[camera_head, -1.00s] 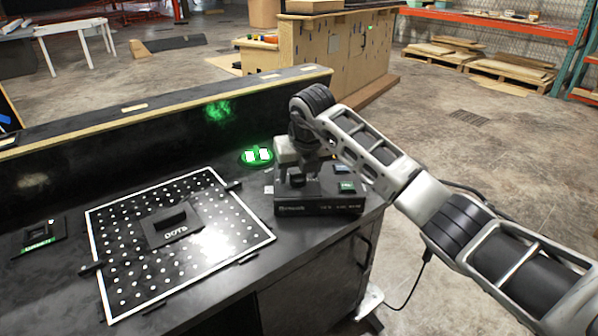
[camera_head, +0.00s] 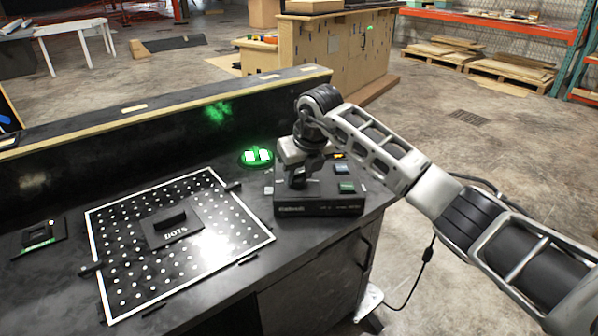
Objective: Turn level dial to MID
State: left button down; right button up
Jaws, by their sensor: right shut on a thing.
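A dark console box (camera_head: 315,207) sits at the right end of the black counter, with small coloured labels on its top. My right gripper (camera_head: 299,181) reaches down onto the left part of the box top and is shut on the level dial there. The dial is mostly hidden by the fingers, so its pointer cannot be read. A green label (camera_head: 346,187) and a blue label (camera_head: 341,168) show to the right of the gripper. My left gripper is not in view.
A white-bordered dotted board (camera_head: 118,262) with a "DOTS" block (camera_head: 172,227) lies left of the box. A round green-lit button (camera_head: 256,157) stands behind it. A small dark panel (camera_head: 40,238) lies at far left. A low wall (camera_head: 160,112) runs along the back.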

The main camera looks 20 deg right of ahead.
jog(key=n, duration=0.2)
jog(key=n+y, duration=0.1)
jog(key=n, duration=0.1)
jog(key=n+g+y, duration=0.1)
jog(key=shift+w+d+n, duration=0.15)
jog(key=shift+d+n, duration=0.1)
jog(key=shift+n, duration=0.15)
jog(key=shift+n+y, duration=0.3)
jog(key=shift+n, duration=0.6)
jog(key=shift+g, duration=0.3)
jog(key=o, duration=1)
jog(key=shift+r, duration=0.1)
jog(key=v, duration=1.5)
jog(key=shift+d+r, duration=0.2)
jog(key=shift+r, duration=0.2)
